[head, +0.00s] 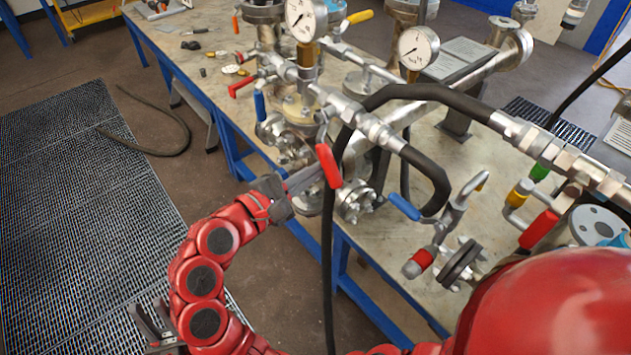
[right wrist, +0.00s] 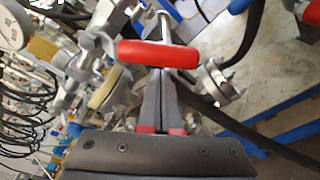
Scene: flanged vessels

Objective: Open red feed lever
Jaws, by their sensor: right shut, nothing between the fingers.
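A red lever handle (head: 328,166) stands tilted on the valve at the table's near edge. It also shows in the right wrist view (right wrist: 157,54), lying across just beyond the fingertips. My right gripper (head: 312,178) is shut and empty, its fingers pointing at the handle from the left. In the right wrist view its fingertips (right wrist: 160,76) end right at the handle's lower edge; I cannot tell whether they touch it. My left gripper (head: 152,322) is low at the left, away from the table, with its fingers apart and partly hidden by my red arm.
A black hose (head: 328,270) hangs down just beside the red handle. A blue lever (head: 404,207) is to its right, and another red lever (head: 241,87) is farther back. Pressure gauges (head: 418,48) and flanged pipes crowd the table.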

